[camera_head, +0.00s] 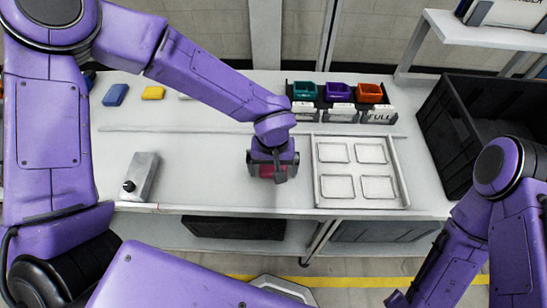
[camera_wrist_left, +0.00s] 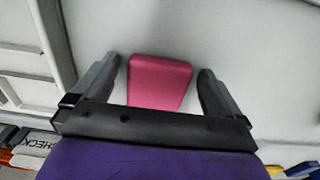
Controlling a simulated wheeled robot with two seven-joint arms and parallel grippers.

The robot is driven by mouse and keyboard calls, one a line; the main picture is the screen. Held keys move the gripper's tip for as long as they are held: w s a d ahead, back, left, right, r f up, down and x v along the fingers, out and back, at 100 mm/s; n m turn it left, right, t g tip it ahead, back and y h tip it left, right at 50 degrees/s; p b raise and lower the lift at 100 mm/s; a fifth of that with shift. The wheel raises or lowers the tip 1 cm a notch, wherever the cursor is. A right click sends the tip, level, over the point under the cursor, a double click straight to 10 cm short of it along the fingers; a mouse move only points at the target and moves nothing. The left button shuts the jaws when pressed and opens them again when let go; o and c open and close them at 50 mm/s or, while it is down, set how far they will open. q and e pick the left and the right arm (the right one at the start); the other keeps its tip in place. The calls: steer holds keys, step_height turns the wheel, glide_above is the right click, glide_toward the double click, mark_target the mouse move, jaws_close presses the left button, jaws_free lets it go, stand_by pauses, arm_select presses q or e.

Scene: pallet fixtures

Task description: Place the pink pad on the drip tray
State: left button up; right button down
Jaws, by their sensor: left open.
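The pink pad (camera_wrist_left: 160,82) lies on the table between the two spread fingers of my left gripper (camera_wrist_left: 157,88), with a gap on each side. In the head view the pad (camera_head: 271,172) is partly hidden under my left gripper (camera_head: 272,172), which points down over it and is open. The drip tray (camera_head: 400,182) is a pale framed tray just right of the gripper, with several outlined rectangles on it and no pad on them. My right arm is at the right edge of the head view; its gripper (camera_head: 398,300) is only partly seen at the bottom.
A rack with green, purple and orange bins (camera_head: 338,92) stands behind the tray. A black crate (camera_head: 450,125) is at the right. Blue (camera_head: 115,95) and yellow (camera_head: 153,93) pads lie at the back left. The table's middle left is clear.

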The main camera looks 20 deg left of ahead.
arm_select(q)
steer(key=shift+w, duration=0.1)
steer(key=c, duration=1.1)
steer(key=shift+r, duration=0.15)
